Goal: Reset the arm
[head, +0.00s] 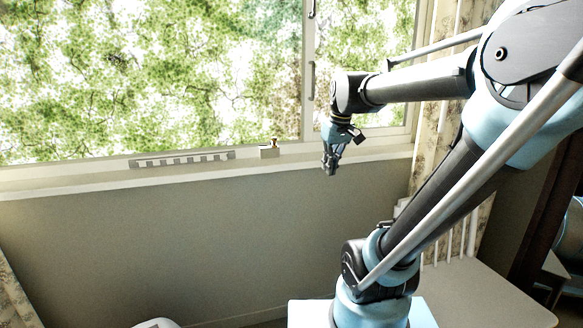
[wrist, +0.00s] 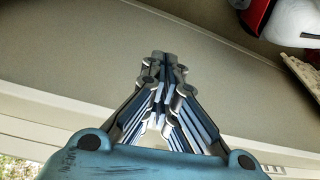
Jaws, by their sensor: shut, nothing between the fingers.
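My gripper (head: 330,168) hangs at the end of my raised arm, pointing down, in front of the window sill in the head view. In the wrist view my gripper (wrist: 165,57) has its fingers together at the tips with nothing held between them. My arm stretches in from the right side of the head view, with its upper links high and bent down at the wrist. No object touches the gripper in either view.
A window with a pale sill (head: 100,180) runs along the wall behind the gripper. A small box (head: 269,152) sits on the sill. A red and white item (wrist: 285,20) shows in the wrist view.

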